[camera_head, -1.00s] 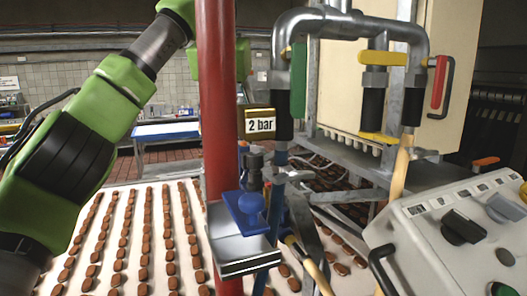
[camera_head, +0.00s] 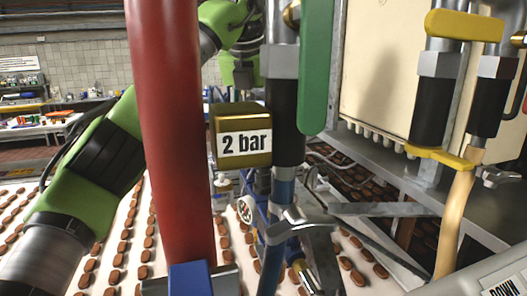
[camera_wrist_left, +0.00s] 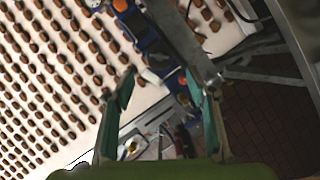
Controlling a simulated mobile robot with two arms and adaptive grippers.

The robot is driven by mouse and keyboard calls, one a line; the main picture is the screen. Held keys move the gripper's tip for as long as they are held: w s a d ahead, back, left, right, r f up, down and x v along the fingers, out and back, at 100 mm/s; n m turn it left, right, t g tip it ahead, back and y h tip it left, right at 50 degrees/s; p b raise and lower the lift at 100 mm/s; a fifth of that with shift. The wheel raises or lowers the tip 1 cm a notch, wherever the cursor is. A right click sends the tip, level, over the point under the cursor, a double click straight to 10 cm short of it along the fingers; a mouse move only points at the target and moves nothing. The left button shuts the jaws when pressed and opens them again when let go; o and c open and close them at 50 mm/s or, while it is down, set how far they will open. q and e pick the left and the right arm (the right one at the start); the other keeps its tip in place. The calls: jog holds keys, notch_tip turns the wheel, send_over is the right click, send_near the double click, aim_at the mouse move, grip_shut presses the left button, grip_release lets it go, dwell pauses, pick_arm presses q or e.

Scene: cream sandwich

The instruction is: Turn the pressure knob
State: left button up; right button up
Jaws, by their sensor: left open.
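A gold block (camera_head: 242,135) labelled "2 bar" hangs beside a thick red pipe (camera_head: 165,130) in the head view. Below it are a small round white gauge (camera_head: 245,212) and blue fittings. I cannot tell which part is the pressure knob. My left arm passes behind the red pipe; its green wrist shows above the block, and its fingers are not clear there. In the left wrist view my left gripper (camera_wrist_left: 158,72) is open, with two teal-padded fingers apart. My right gripper is not in view.
A green lever (camera_head: 316,65), yellow handles (camera_head: 465,25) and metal pipes crowd the right. A blue part (camera_head: 190,279) stands at the pipe's lower front. A white belt (camera_wrist_left: 45,85) carries rows of brown pieces below. A tan hose (camera_head: 455,220) runs down at right.

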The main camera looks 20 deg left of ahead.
aim_at(263, 147)
pick_arm(q)
jog(key=p+x, duration=0.1)
jog(key=x, duration=0.3)
jog(key=shift+w, duration=0.15)
jog(key=p+x, duration=0.1)
jog(key=x, duration=0.3)
jog(key=shift+w+a, duration=0.1)
jog(key=shift+w, duration=0.2)
jog(key=shift+f, duration=0.45)
jog(key=c, duration=1.1)
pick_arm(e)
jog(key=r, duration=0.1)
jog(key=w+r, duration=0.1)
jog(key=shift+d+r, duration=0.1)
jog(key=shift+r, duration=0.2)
